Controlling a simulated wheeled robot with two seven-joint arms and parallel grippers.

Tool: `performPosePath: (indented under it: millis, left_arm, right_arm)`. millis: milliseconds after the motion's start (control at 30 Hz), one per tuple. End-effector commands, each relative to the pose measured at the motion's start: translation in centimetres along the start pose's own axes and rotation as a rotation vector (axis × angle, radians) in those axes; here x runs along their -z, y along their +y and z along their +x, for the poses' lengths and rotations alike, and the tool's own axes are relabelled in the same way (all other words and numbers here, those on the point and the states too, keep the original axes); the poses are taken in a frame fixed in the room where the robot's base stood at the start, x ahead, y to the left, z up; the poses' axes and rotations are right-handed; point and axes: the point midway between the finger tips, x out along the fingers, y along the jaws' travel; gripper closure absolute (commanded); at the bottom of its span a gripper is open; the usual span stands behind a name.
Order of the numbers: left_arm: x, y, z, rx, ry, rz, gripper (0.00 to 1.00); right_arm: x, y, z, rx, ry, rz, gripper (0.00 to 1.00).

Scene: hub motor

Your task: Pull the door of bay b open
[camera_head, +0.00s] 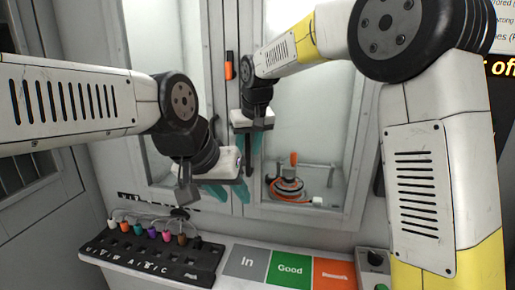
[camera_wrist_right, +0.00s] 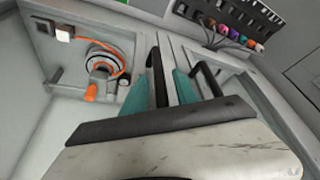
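Two bay doors with windows stand side by side in the head view, a left door (camera_head: 165,90) and a right door (camera_head: 350,105). Both look closed; I can read no bay letter. Behind the right window is a hub motor with an orange cable (camera_head: 287,188), also in the right wrist view (camera_wrist_right: 103,62). My right gripper (camera_head: 250,143) is at the right door's dark vertical handle (camera_wrist_right: 157,78). Its teal fingers stand either side of the handle, with a gap visible on one side. My left gripper (camera_head: 229,191) is open and empty, low before the left door.
Below the doors, a shelf holds a black rack of coloured plugs (camera_head: 150,250) and In, Good and orange panels (camera_head: 290,268). A second dark handle (camera_wrist_right: 207,78) is close beside my right gripper. An orange and black piece (camera_head: 229,66) is on the frame between the doors.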

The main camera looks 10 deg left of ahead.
Motion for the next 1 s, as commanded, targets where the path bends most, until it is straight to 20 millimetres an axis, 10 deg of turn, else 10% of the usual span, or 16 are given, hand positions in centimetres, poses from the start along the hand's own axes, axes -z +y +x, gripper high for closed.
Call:
performPosePath:
  millis: [167,1000]
  left_arm:
    - [0.0,0.0,0.0,0.0,0.0,0.0,0.64]
    - [0.0,0.0,0.0,0.0,0.0,0.0,0.64]
  right_arm:
    - [0.0,0.01,-0.03,0.0,0.0,0.0,1.0]
    - [0.01,0.02,-0.08,0.0,0.0,0.0,1.0]
